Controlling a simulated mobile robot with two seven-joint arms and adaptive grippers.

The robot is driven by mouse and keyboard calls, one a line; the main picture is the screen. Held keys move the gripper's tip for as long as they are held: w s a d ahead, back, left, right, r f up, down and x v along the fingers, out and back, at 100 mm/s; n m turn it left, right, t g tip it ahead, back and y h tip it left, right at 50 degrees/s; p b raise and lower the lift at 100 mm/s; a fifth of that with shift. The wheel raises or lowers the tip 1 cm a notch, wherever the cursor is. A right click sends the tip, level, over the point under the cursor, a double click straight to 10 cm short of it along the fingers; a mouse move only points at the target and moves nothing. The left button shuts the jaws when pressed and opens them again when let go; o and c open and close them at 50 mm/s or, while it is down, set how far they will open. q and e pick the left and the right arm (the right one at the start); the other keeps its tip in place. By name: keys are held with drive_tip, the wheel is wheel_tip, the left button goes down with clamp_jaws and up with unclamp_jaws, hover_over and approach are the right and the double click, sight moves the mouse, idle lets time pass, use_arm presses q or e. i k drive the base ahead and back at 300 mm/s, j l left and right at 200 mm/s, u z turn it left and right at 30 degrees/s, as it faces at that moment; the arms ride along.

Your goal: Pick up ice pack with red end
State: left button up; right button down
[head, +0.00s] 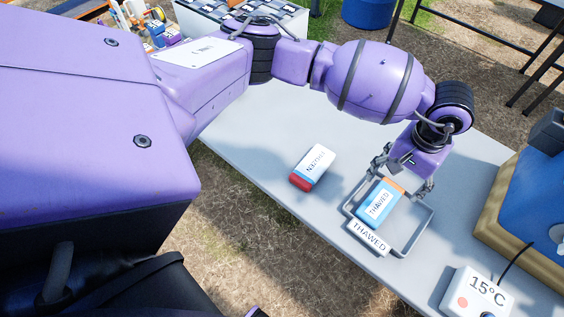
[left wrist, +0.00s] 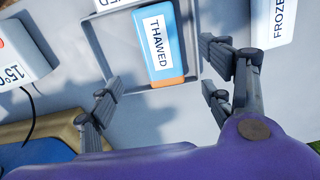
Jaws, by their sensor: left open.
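The ice pack with the red end (head: 312,165) lies on the grey table, labelled FROZEN, its red end toward the lower left. In the left wrist view only part of this pack (left wrist: 284,22) shows at the upper right; its red end is out of frame. A blue ice pack with an orange end (head: 380,203), labelled THAWED, lies in a grey tray (head: 418,232). My left gripper (head: 402,176) is open and empty, above the orange end of the THAWED pack and right of the FROZEN pack. My right gripper is not in view.
The grey table (head: 260,135) has free room around the FROZEN pack. A 15°C display box (head: 478,296) stands at the front right. A blue box with a tan base (head: 535,195) is at the right. A THAWED sign (head: 369,238) is on the tray's front.

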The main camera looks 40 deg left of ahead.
sight(309, 170)
drive_tip(key=u, duration=0.85)
